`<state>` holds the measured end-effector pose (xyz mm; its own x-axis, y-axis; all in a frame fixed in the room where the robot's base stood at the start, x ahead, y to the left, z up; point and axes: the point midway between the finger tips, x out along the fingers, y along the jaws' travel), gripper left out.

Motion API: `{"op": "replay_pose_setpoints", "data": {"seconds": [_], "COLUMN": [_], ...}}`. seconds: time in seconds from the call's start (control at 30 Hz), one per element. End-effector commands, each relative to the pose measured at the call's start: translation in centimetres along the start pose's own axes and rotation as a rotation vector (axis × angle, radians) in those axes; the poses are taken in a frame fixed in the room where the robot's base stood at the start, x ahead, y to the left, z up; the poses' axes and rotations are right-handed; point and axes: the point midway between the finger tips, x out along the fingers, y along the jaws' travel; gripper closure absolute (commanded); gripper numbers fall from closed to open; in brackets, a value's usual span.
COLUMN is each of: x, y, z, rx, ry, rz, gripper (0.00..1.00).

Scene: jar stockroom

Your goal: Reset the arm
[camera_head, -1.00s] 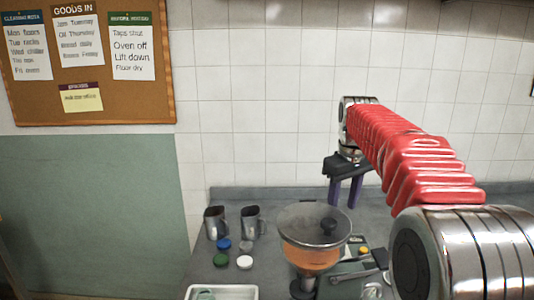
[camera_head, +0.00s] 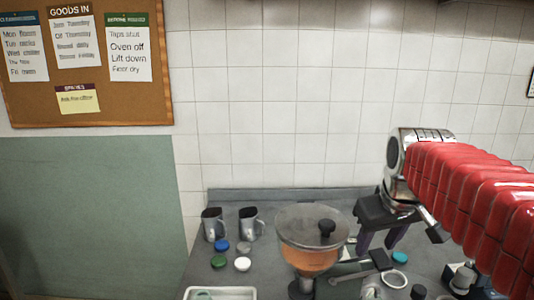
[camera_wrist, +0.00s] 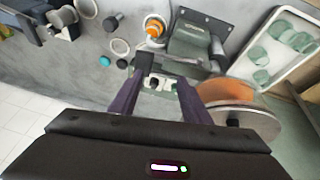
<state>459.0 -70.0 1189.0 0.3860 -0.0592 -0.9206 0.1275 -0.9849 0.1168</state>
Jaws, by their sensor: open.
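My gripper (camera_head: 379,244) hangs from the red-sleeved arm at the right of the head view, above the grey worktop. Its two purple fingers point down, spread apart, with nothing between them. In the wrist view the fingers (camera_wrist: 160,86) are also apart, over the worktop and a small pale part of a green device. The clear hopper with orange contents (camera_head: 308,258) stands left of my gripper in the head view. It shows right of the fingers in the wrist view (camera_wrist: 240,93), partly hidden by my gripper.
Two metal jugs (camera_head: 214,224) and several coloured lids (camera_head: 221,246) stand at the left of the worktop. A white tray (camera_head: 245,292) is at the front edge; in the wrist view it holds several greenish jars. A green device (camera_wrist: 192,42) and loose rings and caps lie nearby.

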Motion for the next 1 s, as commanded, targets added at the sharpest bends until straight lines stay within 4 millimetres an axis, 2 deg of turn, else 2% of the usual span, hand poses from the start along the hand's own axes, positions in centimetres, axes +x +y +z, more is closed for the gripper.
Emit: {"op": "replay_pose_setpoints", "data": {"seconds": [0.3, 0.7, 0.83, 1.0], "x": [-0.1, 2.1, 2.8, 3.1], "y": [-4.1, -9.1, -9.9, -10.2], "z": [6.4, 15.1, 16.9, 17.5], "rx": [0.058, 0.134, 0.159, 0.167], "ry": [0.046, 0.09, 0.097, 0.099], "rz": [-0.011, -0.045, -0.049, -0.052], "gripper": [0.57, 0.57, 0.57, 0.57]}}
